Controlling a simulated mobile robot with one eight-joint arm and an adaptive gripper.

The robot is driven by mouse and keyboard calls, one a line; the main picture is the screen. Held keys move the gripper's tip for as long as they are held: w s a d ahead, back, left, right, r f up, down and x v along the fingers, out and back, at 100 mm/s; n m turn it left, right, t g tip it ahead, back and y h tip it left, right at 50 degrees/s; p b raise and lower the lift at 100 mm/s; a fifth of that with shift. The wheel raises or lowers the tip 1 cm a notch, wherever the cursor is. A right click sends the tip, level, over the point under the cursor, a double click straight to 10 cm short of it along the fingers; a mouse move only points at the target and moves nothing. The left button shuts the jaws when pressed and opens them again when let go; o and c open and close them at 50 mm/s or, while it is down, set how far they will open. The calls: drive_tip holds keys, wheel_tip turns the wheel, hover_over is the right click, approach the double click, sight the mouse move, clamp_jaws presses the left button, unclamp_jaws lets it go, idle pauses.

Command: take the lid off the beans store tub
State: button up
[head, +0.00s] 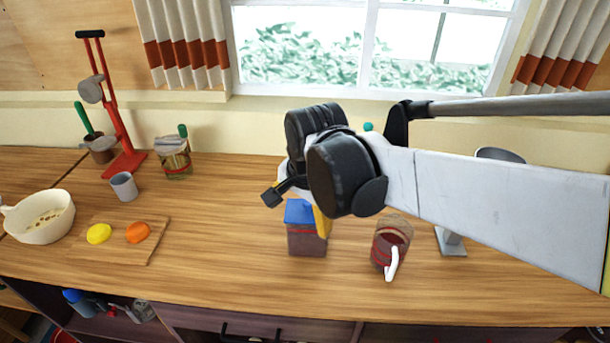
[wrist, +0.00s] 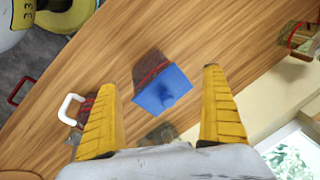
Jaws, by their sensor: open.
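The tub with dark red-brown contents (head: 307,242) stands upright on the wooden counter, with a blue lid (head: 299,212) on top; I take it as the beans store tub. In the wrist view the blue lid (wrist: 162,92) lies between my fingers, and the tub's side (wrist: 150,66) shows beyond it. My gripper (wrist: 158,78) is open, with one yellow finger on each side of the lid and gaps to both.
A clear jug with red contents and a white handle (head: 391,245) stands close to the right of the tub. A chopping board (head: 112,243) with yellow and orange items, a grey cup (head: 124,187) and a glass jar (head: 174,158) are left. Counter between board and tub is clear.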

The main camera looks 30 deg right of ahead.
sight(308, 207)
drive_tip(key=w+d+r+m+p, duration=0.1)
drive_tip(key=r+m+p, duration=0.1)
drive_tip(key=m, duration=0.1)
drive_tip(key=w+d+r+m+g+p, duration=0.1)
drive_tip(key=r+m+p, duration=0.1)
drive_tip(key=m+p, duration=0.1)
drive_tip(key=w+d+r+m+g+p, duration=0.1)
drive_tip(key=w+d+r+m+p, duration=0.1)
drive_tip(key=shift+w+m+p, duration=0.1)
drive_tip(key=shift+m+p, duration=0.2)
drive_tip(key=shift+m, duration=0.1)
drive_tip(key=shift+w+d+r+m+g+p, duration=0.15)
drive_tip(key=shift+d+m+g+p, duration=0.35)
drive_tip(key=shift+m, duration=0.3)
drive_tip(key=shift+w+d+m+p, duration=0.1)
drive_tip(key=shift+w+m+p, duration=0.1)
drive_tip(key=shift+m+p, duration=0.25)
drive_tip(key=shift+m, duration=0.45)
wheel_tip(308, 207, down, 6)
drive_tip(key=shift+w+d+f+b, duration=0.1)
drive_tip(key=shift+b, duration=0.5)
drive_tip(key=f+b, duration=0.1)
drive_tip(key=f, duration=0.4)
drive_tip(key=shift+s+f, duration=0.2)
drive_tip(key=c, duration=1.1)
